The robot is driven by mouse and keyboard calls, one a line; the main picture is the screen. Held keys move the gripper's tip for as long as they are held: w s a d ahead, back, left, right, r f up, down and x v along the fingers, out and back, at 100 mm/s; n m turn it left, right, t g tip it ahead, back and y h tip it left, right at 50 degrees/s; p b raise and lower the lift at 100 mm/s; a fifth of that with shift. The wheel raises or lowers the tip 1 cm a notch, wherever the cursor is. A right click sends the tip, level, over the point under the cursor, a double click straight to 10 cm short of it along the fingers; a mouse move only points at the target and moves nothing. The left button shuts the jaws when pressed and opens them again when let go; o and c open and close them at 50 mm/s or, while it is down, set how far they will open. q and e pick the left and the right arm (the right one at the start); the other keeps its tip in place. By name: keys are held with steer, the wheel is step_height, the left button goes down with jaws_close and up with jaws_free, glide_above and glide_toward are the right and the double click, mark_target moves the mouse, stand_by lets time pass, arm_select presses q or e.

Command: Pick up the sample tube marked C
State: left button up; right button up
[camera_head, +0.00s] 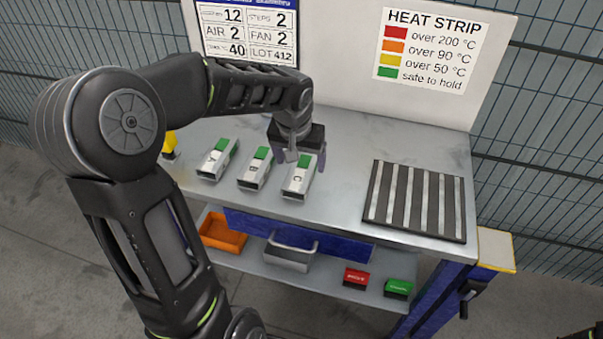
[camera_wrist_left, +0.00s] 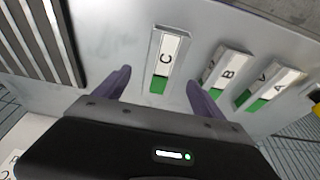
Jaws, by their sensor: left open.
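Sample tube C (camera_head: 297,183), a pale block-like piece with a black C and a green band at one end, lies on the grey table. It also shows in the left wrist view (camera_wrist_left: 168,58), green end towards me. My left gripper (camera_head: 297,158) is open and empty over its green end. In the left wrist view the purple fingers (camera_wrist_left: 160,80) stand one on each side of tube C's line, with clear gaps. Tubes B (camera_head: 253,175) and A (camera_head: 213,163) lie left of C, also with green bands. My right gripper is not seen.
A black rack with pale bars (camera_head: 417,200) lies right of C, with bare table between. The heat chart (camera_head: 430,50) marks green as safe to hold. A yellow object (camera_head: 169,142) stands left. An orange bin (camera_head: 222,234) sits on the lower shelf.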

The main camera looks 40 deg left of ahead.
mark_target(301, 171)
arm_select(q)
steer(key=p+x, duration=0.1)
steer(key=x, duration=0.4)
steer(key=shift+a+f, duration=0.1)
steer(key=shift+a, duration=0.1)
steer(key=shift+c, duration=0.2)
stand_by(0.4)
steer(key=c, duration=1.6)
step_height(301, 171, up, 10)
steer(key=shift+b, duration=0.35)
